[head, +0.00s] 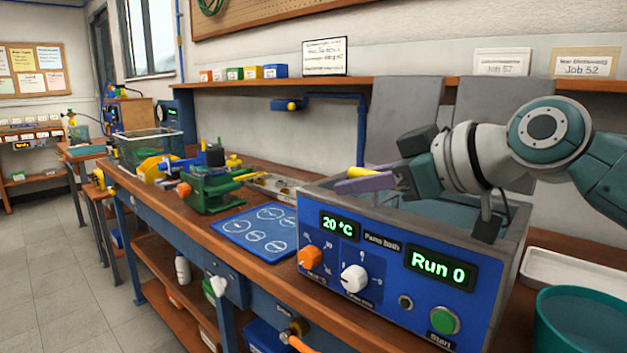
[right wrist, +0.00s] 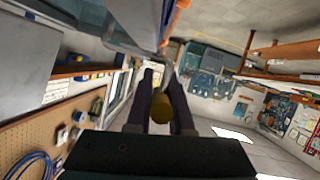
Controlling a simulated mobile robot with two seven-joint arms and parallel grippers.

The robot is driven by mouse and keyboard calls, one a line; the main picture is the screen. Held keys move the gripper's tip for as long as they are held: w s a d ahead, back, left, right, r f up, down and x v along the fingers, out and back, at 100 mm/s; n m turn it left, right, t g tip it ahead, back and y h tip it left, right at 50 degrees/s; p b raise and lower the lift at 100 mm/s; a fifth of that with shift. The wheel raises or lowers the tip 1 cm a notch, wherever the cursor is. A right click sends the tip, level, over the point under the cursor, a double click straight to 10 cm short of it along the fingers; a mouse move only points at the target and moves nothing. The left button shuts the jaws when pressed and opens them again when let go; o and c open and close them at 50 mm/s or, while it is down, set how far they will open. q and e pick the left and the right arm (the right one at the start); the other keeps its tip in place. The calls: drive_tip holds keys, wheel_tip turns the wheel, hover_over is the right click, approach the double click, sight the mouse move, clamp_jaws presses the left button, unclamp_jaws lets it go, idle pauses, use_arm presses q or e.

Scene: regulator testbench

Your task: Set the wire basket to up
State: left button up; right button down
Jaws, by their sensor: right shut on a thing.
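The blue bath unit (head: 385,265) stands at the right of the bench, with displays reading "20 °C" and "Run 0". My right gripper (head: 350,184) is above the bath's open top, its purple fingers shut on a yellow handle (head: 356,172). In the right wrist view the round yellow handle (right wrist: 152,105) sits between the two dark fingers (right wrist: 160,97). The handle seems to belong to the wire basket, but the basket's body is hidden by the bath walls and my arm, so I cannot tell its height. My left gripper is not in view.
A blue mat with white circles (head: 265,232) lies left of the bath. A green vise-like device (head: 212,188) and a clear tank (head: 147,150) stand farther along the bench. A teal bowl (head: 583,315) and white tray (head: 566,270) are at the right. A shelf runs behind.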

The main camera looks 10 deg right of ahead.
wheel_tip(320, 180, up, 7)
drive_tip(key=p, duration=0.4)
drive_tip(key=shift+p, duration=0.35)
drive_tip(key=c, duration=0.8)
unclamp_jaws()
drive_tip(key=shift+f, duration=0.1)
drive_tip(key=b+v, duration=0.1)
drive_tip(key=v, duration=0.9)
drive_tip(key=shift+d, duration=0.1)
